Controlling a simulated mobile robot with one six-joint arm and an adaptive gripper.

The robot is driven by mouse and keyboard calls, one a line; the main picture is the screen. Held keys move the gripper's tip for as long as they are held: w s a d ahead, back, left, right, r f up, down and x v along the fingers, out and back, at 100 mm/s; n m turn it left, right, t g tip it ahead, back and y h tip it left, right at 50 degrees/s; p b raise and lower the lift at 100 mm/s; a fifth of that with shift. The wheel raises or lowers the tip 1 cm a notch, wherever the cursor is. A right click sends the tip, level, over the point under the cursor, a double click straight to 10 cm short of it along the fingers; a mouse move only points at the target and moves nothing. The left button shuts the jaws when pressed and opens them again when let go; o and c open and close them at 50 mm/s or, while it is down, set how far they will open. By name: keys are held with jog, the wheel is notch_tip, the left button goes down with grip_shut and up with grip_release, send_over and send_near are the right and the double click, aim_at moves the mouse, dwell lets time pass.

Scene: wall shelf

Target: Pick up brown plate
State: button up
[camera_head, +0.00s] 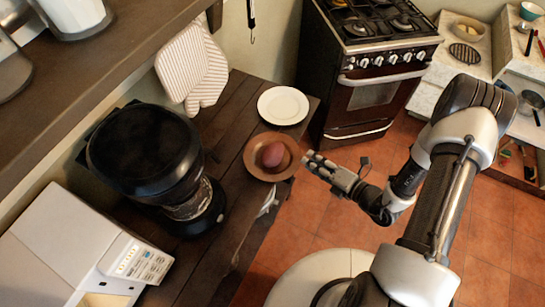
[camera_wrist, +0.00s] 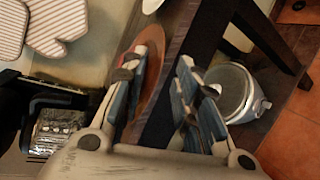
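The brown plate (camera_head: 253,168) lies flat near the right edge of the dark wooden shelf in the head view. My gripper (camera_head: 310,163) is just right of the plate, beyond the shelf edge, and looks empty. In the wrist view, my gripper's fingers (camera_wrist: 160,62) are spread apart. The plate's rim (camera_wrist: 152,72) shows between them, partly hidden by the left finger. I cannot tell whether a finger touches the plate.
A white plate (camera_head: 283,105) sits behind the brown one on the shelf (camera_head: 228,150). A black coffee machine (camera_head: 145,150) stands left. Striped oven mitts (camera_head: 195,68) hang on the wall. A stove (camera_head: 365,75) stands behind. A metal pot (camera_wrist: 235,90) is below the shelf top.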

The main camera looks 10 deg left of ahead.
jog(key=b+x, duration=0.1)
jog(key=x, duration=0.4)
jog(key=shift+s+a+f, duration=0.15)
jog(key=shift+a, duration=0.1)
grip_shut()
dwell(0.4)
